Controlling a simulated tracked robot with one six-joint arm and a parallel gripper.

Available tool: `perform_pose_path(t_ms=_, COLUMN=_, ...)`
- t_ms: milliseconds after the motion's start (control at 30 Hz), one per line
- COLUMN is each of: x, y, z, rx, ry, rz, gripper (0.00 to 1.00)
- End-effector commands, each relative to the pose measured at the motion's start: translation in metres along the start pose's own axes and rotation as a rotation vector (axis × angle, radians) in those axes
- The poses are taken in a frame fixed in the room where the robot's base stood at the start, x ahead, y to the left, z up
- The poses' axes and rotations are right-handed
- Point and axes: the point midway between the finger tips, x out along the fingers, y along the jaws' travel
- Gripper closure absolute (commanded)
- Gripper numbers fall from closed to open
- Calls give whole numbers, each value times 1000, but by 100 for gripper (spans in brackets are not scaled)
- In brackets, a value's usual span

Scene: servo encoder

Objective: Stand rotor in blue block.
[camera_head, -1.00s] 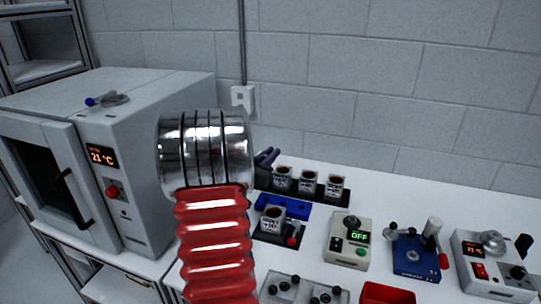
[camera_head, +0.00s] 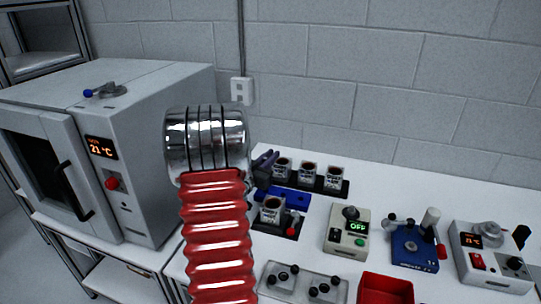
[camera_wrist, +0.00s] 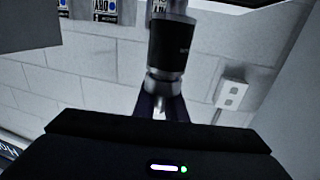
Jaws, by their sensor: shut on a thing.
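The blue block (camera_head: 291,197) lies on the white bench behind a cup, just right of my arm in the head view. My gripper (camera_head: 265,163) shows there only in part, as dark fingers beside the block's left end. My silver and red arm hides the rest. In the wrist view my gripper (camera_wrist: 161,107) is shut on the rotor (camera_wrist: 171,45), a black cylinder with a silver collar and a silver far end. The rotor is not clear in the head view, so I cannot tell whether it touches the block.
Several cups stand near the block, with a row (camera_head: 308,175) in a black holder behind it. A grey control box (camera_head: 346,231), a blue device (camera_head: 415,249) and a red bin (camera_head: 385,288) are to the right. An oven (camera_head: 140,150) stands left.

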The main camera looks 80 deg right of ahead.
Motion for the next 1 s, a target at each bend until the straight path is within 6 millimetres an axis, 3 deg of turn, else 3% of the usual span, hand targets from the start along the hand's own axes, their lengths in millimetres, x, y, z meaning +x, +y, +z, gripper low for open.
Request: perform_pose_path(t_ms=1000, x=-1, y=1, z=4, rx=0, ry=3, rz=2, gripper=100)
